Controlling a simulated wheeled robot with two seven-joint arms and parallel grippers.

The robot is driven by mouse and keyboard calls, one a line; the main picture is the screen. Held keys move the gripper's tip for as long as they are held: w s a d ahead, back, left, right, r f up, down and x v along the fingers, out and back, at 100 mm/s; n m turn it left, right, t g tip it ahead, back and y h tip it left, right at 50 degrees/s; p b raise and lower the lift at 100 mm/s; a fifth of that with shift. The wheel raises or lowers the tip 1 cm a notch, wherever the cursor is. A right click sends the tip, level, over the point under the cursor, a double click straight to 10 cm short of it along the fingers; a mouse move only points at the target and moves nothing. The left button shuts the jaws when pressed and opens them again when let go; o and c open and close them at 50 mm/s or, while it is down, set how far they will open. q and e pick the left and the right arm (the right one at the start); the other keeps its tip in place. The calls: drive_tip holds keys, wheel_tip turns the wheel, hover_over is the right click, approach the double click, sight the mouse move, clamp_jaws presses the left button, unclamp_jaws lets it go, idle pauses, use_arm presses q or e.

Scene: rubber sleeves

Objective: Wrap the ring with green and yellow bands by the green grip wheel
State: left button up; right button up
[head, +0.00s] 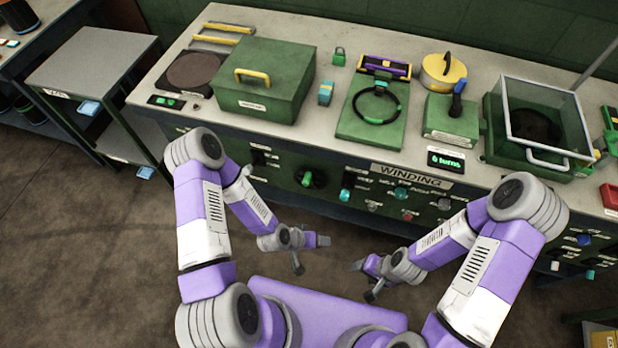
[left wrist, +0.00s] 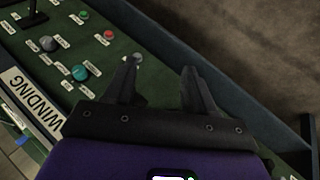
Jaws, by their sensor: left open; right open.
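A dark ring (head: 377,103) with green bands lies on a green plate (head: 352,128) on the bench in the head view; I cannot make out yellow bands on it. A green grip wheel (head: 311,178) sits on the bench's front panel, left of the WINDING label. My left gripper (head: 312,254) is open and empty, in front of and below the panel. It also shows open in the left wrist view (left wrist: 160,72), with the panel's knobs beyond it. My right gripper (head: 362,281) is open and empty, low in front of the bench. Both are well apart from the ring and wheel.
On the bench (head: 330,60) stand a green box (head: 262,95) with a yellow handle, a yellow lidded pot (head: 442,72), a blue-handled lever (head: 457,98) and a clear-guarded green unit (head: 535,130). A display (head: 446,160) reads "6 turns". Several knobs line the panel.

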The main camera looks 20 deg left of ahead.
use_arm(q)
drive_tip(key=w+f+n+t+b, duration=0.2)
drive_tip(key=w+f+t+b, duration=0.2)
drive_tip(key=w+t, duration=0.25)
drive_tip(key=n+t+y+b, duration=0.4)
drive_tip(key=n+t+y, duration=0.1)
drive_tip(key=t, duration=0.2)
approach(306, 181)
drive_tip(key=w+f, duration=0.2)
drive_tip(key=w, duration=0.5)
drive_tip(key=w+b, duration=0.1)
drive_tip(key=w, duration=0.2)
drive_tip(key=shift+w+d+r+b, duration=0.2)
drive_tip(key=shift+w+b, duration=0.1)
drive_tip(key=shift+w, duration=0.1)
use_arm(e)
wheel_tip(306, 181, down, 11)
drive_tip(key=shift+s+f, duration=0.15)
drive_tip(key=shift+s, duration=0.3)
use_arm(q)
clamp_jaws()
